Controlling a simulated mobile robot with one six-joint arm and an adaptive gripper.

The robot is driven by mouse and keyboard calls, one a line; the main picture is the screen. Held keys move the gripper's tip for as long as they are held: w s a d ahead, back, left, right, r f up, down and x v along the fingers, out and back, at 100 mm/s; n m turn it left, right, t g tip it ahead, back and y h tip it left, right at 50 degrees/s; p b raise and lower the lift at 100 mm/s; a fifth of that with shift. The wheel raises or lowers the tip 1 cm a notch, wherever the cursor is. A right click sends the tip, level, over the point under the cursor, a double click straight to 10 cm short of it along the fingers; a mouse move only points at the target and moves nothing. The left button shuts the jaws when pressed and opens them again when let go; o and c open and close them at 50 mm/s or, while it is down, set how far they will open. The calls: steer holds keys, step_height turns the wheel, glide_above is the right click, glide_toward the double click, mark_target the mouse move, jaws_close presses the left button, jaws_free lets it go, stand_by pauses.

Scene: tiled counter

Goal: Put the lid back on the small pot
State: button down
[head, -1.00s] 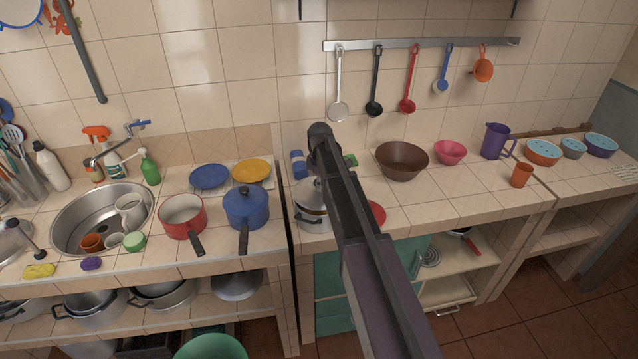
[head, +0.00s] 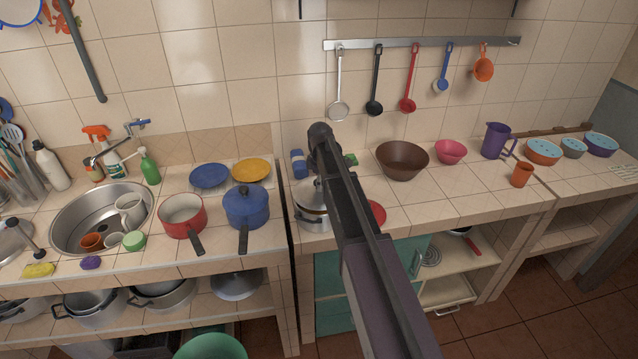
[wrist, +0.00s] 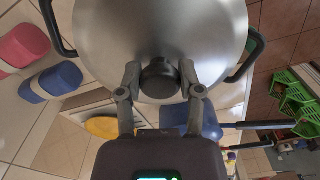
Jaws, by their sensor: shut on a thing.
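The small pot (head: 313,221) is silver with dark side handles and stands on the counter's right section, partly hidden by my arm. Its handles show on both sides in the wrist view. The silver lid (head: 310,192) is over the pot and fills the top of the wrist view (wrist: 160,30). My gripper (wrist: 160,78) is shut on the lid's black knob (wrist: 160,85), one finger on each side. I cannot tell whether the lid rests on the rim or hangs just above it. My arm hides the gripper in the head view.
A lidded blue pot (head: 246,208) and a red saucepan (head: 182,216) stand to the left, across a gap between counters. A red plate (head: 377,213) and brown bowl (head: 402,160) lie to the right.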

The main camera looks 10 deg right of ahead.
stand_by(0.7)
steer(key=shift+c, duration=0.8)
jaws_free()
steer(key=shift+o, duration=0.8)
steer(key=shift+r, duration=0.1)
steer(key=shift+r+p, duration=3.4)
steer(key=shift+p, duration=0.1)
jaws_close()
